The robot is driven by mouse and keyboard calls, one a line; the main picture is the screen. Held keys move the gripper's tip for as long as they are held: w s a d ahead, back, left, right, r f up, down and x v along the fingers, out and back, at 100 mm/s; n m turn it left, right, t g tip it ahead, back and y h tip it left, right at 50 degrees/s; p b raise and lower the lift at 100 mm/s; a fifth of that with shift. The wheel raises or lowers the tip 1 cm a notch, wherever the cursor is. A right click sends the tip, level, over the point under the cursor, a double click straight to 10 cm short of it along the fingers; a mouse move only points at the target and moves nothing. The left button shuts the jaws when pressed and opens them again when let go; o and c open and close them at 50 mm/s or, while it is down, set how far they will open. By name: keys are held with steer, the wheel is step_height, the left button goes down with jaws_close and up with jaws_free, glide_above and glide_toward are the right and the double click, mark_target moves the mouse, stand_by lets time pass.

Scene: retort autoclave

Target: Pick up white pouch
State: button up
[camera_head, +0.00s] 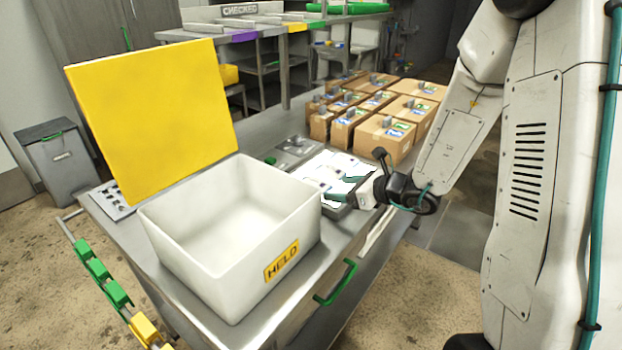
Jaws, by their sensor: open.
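A white pouch (322,174) appears to lie flat on a pale tray-like surface on the steel table. Its outline is hard to tell from that surface, which is also whitish. My gripper (343,188) reaches in from the right, low over the right part of this white area. Its teal-tipped fingers are apart, with nothing clearly held between them. I cannot tell whether the fingers touch the pouch. The gripper hides part of the surface beneath it.
A white bin (225,270) labelled HELD, with its yellow lid (150,118) raised, stands open and empty left of the gripper. Several cardboard boxes (384,135) crowd the table behind. A green handle (336,283) juts from the table's front. A shelf marked CHECKED (254,8) stands farther back.

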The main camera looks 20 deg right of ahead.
mark_target(321, 184)
steer(key=x, duration=0.8)
steer(key=shift+w+d+r, duration=0.25)
steer(key=shift+w+r, duration=0.05)
steer(key=c, duration=1.1)
